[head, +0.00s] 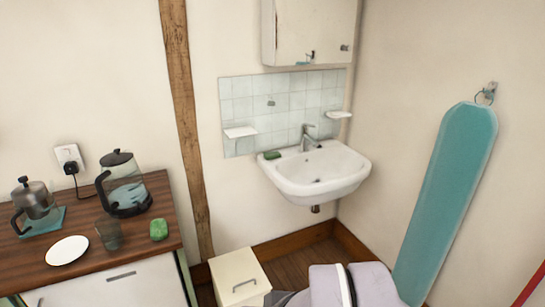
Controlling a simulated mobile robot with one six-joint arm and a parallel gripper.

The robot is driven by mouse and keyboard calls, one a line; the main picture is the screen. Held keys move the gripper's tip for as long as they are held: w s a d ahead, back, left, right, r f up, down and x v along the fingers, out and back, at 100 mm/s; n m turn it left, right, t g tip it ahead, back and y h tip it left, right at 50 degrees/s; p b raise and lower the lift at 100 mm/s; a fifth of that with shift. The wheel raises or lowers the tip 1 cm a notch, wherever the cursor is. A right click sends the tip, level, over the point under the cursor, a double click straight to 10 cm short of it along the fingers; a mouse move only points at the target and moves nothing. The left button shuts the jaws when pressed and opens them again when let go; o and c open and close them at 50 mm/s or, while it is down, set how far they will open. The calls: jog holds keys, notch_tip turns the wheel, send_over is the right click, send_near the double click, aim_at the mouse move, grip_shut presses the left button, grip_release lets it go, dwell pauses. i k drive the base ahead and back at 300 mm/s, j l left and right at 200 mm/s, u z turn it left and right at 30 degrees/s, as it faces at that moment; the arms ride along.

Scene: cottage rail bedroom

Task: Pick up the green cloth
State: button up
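A small bright green item (158,229), which looks like the green cloth in a compact lump, lies on the brown wooden counter near its right front corner. A second, darker green item (272,154) lies on the left rim of the white sink; I cannot tell whether it is cloth, sponge or soap. My gripper is not in view. Pale rounded parts at the bottom edge look like my own arm, and nothing shows them touching either green item.
On the counter (140,256) a clear glass (109,236) stands left of the bright green item, with a white plate (67,250), a kettle (124,185) and a coffee press (36,201). A cream bin (238,277), sink (315,172) and hanging ironing board (448,195) are to the right.

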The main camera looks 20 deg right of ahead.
aim_at(274, 154)
jog(key=i+l, duration=1.85)
jog(key=l, duration=0.2)
